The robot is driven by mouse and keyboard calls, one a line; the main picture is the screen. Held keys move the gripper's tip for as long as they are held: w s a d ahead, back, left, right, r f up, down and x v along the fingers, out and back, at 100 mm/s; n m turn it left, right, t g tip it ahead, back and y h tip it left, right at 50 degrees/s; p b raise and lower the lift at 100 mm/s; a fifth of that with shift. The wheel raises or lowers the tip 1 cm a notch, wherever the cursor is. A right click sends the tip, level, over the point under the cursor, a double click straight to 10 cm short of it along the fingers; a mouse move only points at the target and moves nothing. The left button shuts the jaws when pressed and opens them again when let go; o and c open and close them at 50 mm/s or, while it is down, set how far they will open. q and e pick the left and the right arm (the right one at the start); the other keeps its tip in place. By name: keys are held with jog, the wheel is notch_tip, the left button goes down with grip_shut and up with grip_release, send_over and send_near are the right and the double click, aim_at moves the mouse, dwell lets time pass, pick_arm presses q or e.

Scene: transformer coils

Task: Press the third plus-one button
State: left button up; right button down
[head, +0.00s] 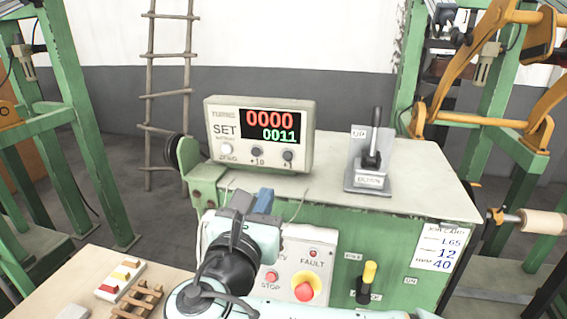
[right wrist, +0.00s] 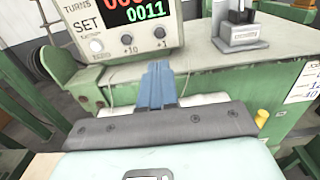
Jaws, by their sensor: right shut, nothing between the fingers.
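The counter box (head: 212,112) stands on the green machine. Its display shows a red 0000 over a green 0011. Below the display are a white ZERO button (head: 226,149), a dark +10 button (head: 257,152) and a dark +1 button (head: 288,155) at the right. The +1 button (right wrist: 177,42) also shows in the right wrist view. My right gripper (head: 258,201) is shut and empty, with its blue fingertips below the box and apart from the buttons. In the right wrist view the fingertips (right wrist: 157,70) point up toward the gap between +10 and +1. My left gripper is not in view.
An UP/DOWN lever (head: 372,160) stands right of the box. A red stop button (head: 304,291) and a yellow-topped switch (head: 368,278) are on the machine's front. A table (head: 95,260) with coloured blocks is at lower left. The machine top between box and lever is clear.

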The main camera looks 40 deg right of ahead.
aim_at(287, 156)
jog(key=x, duration=1.4)
jog(key=shift+f+p, duration=0.1)
jog(key=shift+p, duration=0.2)
